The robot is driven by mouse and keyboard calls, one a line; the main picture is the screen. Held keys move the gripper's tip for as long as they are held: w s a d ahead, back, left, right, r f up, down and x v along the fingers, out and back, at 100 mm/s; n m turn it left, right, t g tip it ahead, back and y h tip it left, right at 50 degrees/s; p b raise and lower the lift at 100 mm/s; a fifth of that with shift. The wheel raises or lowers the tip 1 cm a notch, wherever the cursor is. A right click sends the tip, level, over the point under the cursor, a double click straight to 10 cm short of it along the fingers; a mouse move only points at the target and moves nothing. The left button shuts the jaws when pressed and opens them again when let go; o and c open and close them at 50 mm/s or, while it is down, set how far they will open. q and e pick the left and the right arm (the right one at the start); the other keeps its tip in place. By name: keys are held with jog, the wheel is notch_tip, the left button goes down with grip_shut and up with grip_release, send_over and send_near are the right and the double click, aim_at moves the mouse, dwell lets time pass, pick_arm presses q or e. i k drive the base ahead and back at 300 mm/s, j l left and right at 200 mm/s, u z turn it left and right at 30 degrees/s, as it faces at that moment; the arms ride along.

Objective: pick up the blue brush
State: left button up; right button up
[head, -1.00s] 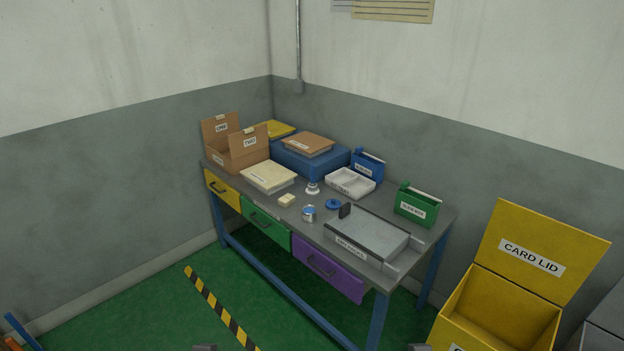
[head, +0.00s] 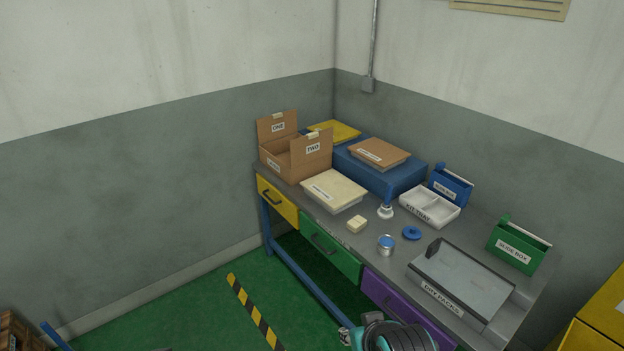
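I cannot make out a clear brush. A narrow blue upright piece (head: 387,198) shows just above a small white round-based thing (head: 386,212) on the bench, in front of the blue block; it is too small to tell whether this is the brush. A teal and black part of my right arm (head: 398,336) rises at the bottom edge, in front of the purple drawer. Its fingers are not clear, and nothing is seen held. My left gripper is not clearly in view.
The grey workbench (head: 330,222) stands in the corner. It carries a cardboard box (head: 283,163), a cream lidded tray (head: 334,188), a white kit tray (head: 429,208), a small tin (head: 386,245), a blue disc (head: 411,233), a green slide box (head: 516,248) and a dry packs case (head: 462,275).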

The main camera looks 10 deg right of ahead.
aim_at(389, 186)
jog(key=i+j+u, duration=0.15)
jog(key=i+u, duration=0.2)
jog(key=i, duration=1.3)
jog(key=i+z, duration=0.45)
jog(key=i+j+z, duration=0.1)
jog(key=i+z, duration=0.5)
jog(key=z, duration=0.15)
jog(key=i+l+z, duration=0.1)
jog(key=i+z, duration=0.35)
jog(key=z, duration=0.25)
